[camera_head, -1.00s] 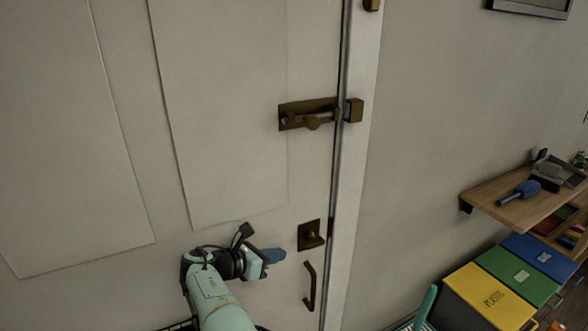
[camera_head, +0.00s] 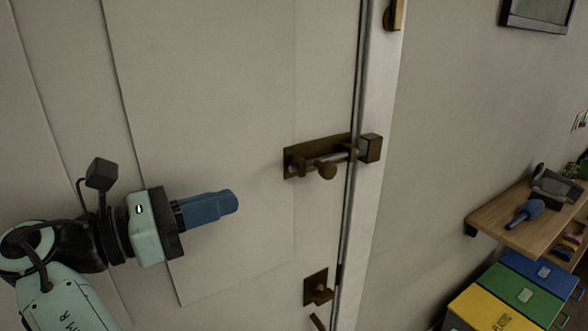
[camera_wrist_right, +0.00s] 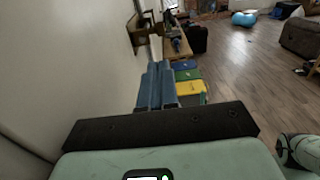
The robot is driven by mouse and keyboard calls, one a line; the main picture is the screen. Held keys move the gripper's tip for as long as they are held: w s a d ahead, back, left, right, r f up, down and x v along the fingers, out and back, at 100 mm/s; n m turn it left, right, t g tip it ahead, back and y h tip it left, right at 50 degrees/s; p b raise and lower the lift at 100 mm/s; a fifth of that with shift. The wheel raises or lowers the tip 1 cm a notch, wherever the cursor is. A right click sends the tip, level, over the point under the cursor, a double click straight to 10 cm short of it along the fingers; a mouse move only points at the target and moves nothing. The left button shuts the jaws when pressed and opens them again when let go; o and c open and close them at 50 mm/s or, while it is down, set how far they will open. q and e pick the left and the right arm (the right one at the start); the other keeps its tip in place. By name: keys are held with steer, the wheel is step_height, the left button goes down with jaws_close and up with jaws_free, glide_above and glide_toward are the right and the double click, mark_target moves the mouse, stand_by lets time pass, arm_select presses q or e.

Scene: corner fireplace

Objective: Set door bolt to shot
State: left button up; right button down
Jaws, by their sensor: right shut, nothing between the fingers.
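The brass door bolt (camera_head: 298,162) is mounted on the pale door near its right edge. Its round knob (camera_head: 327,171) sticks out below the grey rod, near the middle of the plate. The rod points right towards the brass keeper (camera_head: 370,148) on the frame; I cannot tell if its tip is inside. My right gripper (camera_head: 236,201) is shut and empty, left of and below the bolt and apart from it. In the right wrist view its blue fingers (camera_wrist_right: 157,85) are together, with a brown fitting (camera_wrist_right: 138,32) on the door ahead. My left gripper is not in view.
A latch (camera_head: 317,288) sits on the door below the bolt. A wooden shelf (camera_head: 505,222) with a blue object (camera_head: 525,213) is at right. Yellow (camera_head: 485,312), green (camera_head: 520,290) and blue bins stand below it. The space between gripper and bolt is clear.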

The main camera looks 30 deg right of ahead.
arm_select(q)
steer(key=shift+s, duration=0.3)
arm_select(e)
steer(key=shift+s, duration=0.35)
steer(key=b, duration=0.2)
glide_toward(321, 174)
steer(key=d, duration=0.6)
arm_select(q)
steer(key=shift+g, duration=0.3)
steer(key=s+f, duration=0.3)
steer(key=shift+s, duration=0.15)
arm_select(e)
steer(key=shift+w+d, duration=0.15)
steer(key=shift+d, duration=0.3)
